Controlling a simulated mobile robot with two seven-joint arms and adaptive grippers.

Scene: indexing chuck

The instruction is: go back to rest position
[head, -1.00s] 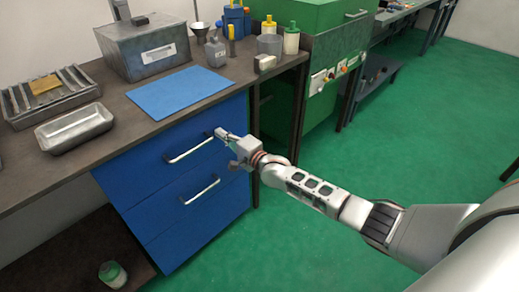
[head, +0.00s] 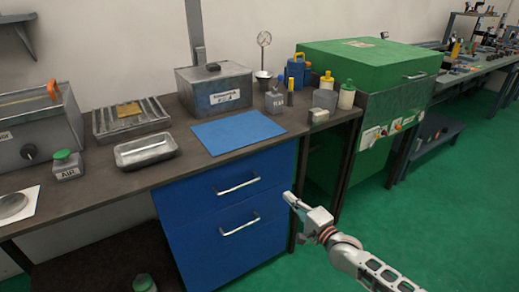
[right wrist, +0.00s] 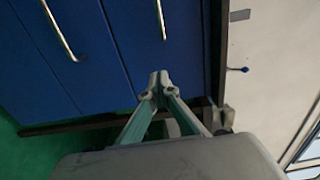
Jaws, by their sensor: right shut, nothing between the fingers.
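My right gripper (head: 291,199) is shut and empty in the head view, in front of the right edge of the blue drawer cabinet (head: 190,230). Its arm comes in from the lower right. In the right wrist view, the fingertips (right wrist: 159,82) meet in front of the blue cabinet, and two drawer handles show above them. The gripper appears apart from the cabinet and its handles. Both drawers look closed. My left gripper is not in view.
The dark workbench (head: 190,160) holds a blue mat (head: 238,132), a metal tray (head: 146,151), a grey metal box (head: 214,90) and several bottles. A green machine (head: 372,65) stands to the right. Green floor lies open at the lower right.

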